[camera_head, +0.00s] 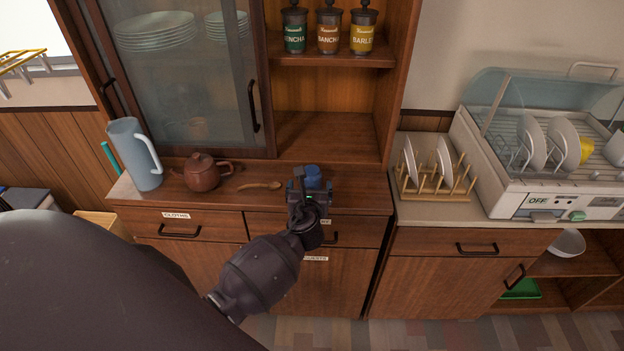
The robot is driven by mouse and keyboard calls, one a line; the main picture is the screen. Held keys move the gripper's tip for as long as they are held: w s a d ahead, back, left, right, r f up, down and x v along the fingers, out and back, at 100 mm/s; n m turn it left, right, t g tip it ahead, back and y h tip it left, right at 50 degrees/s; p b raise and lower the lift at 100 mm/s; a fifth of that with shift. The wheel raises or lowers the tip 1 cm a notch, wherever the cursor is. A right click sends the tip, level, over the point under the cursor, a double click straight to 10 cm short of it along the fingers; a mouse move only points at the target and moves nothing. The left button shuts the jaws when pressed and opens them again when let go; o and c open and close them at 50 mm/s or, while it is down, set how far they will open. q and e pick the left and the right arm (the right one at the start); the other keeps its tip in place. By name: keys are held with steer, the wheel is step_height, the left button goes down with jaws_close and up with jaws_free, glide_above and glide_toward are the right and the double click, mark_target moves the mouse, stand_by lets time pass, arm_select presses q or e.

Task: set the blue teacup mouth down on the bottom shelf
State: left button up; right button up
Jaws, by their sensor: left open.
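The small blue teacup (312,173) is on the wooden counter (355,187) of the cupboard, right of the wooden spoon. My left gripper (308,184) is open at the cup, with its fingers around or just in front of it; I cannot tell whether they touch it. The gripper hides the cup's lower part, and whether its mouth faces up is unclear. The open shelf bay behind it has a bare bottom shelf (325,136) and an upper shelf (345,58). My right gripper is not in view.
A brown teapot (202,172), wooden spoon (260,185) and grey-blue pitcher (135,155) stand or lie left of the cup. Tea canisters (328,32) fill the upper shelf. A sliding glass door (188,85) borders the bay. A plate rack (435,185) and dish dryer (505,190) are right.

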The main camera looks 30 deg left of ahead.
mark_target(311, 182)
arm_select(q)
steer(key=shift+b+x, duration=0.4)
steer(key=shift+x, duration=2.5)
steer(key=c, duration=1.1)
steer(key=shift+c, duration=0.2)
steer(key=shift+r, duration=0.1)
